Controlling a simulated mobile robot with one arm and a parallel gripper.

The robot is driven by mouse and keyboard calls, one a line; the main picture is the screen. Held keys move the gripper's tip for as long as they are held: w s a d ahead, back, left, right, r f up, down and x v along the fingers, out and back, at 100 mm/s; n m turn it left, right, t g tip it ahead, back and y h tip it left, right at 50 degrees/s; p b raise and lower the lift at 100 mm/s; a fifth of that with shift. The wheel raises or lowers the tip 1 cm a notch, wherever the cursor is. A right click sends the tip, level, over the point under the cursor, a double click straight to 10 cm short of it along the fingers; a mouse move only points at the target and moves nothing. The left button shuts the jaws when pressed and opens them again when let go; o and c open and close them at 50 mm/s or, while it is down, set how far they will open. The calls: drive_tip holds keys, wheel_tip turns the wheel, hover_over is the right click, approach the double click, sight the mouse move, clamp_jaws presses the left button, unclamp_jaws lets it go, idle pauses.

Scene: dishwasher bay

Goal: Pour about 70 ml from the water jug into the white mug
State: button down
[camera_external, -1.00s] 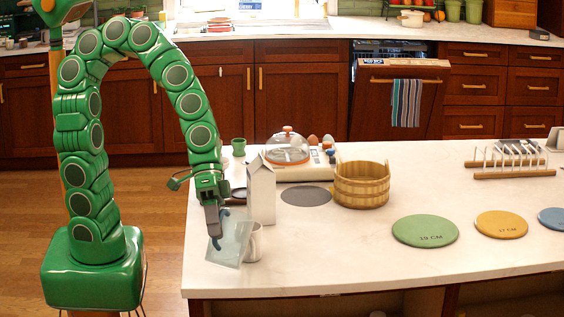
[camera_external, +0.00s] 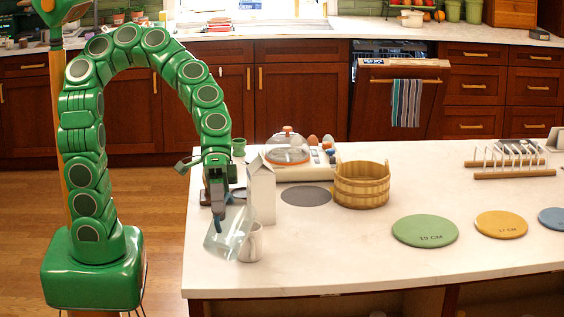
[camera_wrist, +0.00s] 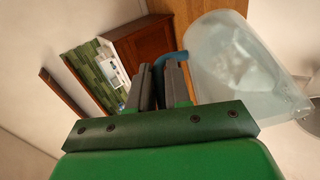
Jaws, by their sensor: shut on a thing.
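The water jug (camera_external: 230,232) is clear and pale blue, with a blue handle. It is tilted to the right, its lower right part close to the white mug (camera_external: 251,246). My gripper (camera_external: 217,204) is shut on the jug's handle and holds the jug by the left front of the counter. The mug stands upright, partly hidden behind the jug. In the wrist view my gripper (camera_wrist: 167,84) has the blue handle at its fingertips, and the tilted jug (camera_wrist: 243,66) is to the right. I cannot tell whether water is flowing.
A tall white carton (camera_external: 262,190) stands just behind the jug and mug. A wooden tub (camera_external: 362,186), a grey disc (camera_external: 306,195) and a glass-domed dish (camera_external: 287,148) are farther back. A green disc (camera_external: 425,231) lies to the right, with clear counter before it.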

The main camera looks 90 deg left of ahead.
drive_tip(key=shift+w+a+r, duration=0.1)
drive_tip(key=shift+a+r, duration=0.05)
drive_tip(key=shift+r, duration=0.05)
drive_tip(key=shift+w+a+r+h, duration=0.25)
drive_tip(key=shift+a+r+h, duration=0.4)
drive_tip(key=shift+h, duration=0.15)
drive_tip(key=shift+w+a+r+n+g, duration=0.1)
drive_tip(key=shift+r+n+g, duration=0.1)
drive_tip(key=shift+n+g, duration=0.1)
idle(0.5)
drive_tip(key=shift+w+a+r+h, duration=0.2)
drive_tip(key=shift+a+r+h, duration=0.1)
drive_tip(key=shift+a+h, duration=0.2)
idle(1.1)
drive_tip(key=shift+s+d+f, duration=0.15)
drive_tip(key=shift+s+d, duration=0.05)
drive_tip(key=shift+d, duration=0.15)
drive_tip(key=shift+s+d+f+y, duration=0.4)
drive_tip(key=shift+d+f+y, duration=0.4)
drive_tip(key=shift+y, duration=0.2)
drive_tip(key=shift+s+d+f+m+t+y, duration=0.2)
drive_tip(key=shift+d+f+t+y, duration=0.1)
drive_tip(key=shift+f+y, duration=0.15)
drive_tip(key=shift+s+d+f+m+t+y, duration=0.1)
drive_tip(key=shift+d+f+m+t+y, duration=0.1)
drive_tip(key=shift+d+f+y, duration=0.25)
drive_tip(key=shift+a+f, duration=0.1)
drive_tip(key=shift+f, duration=0.05)
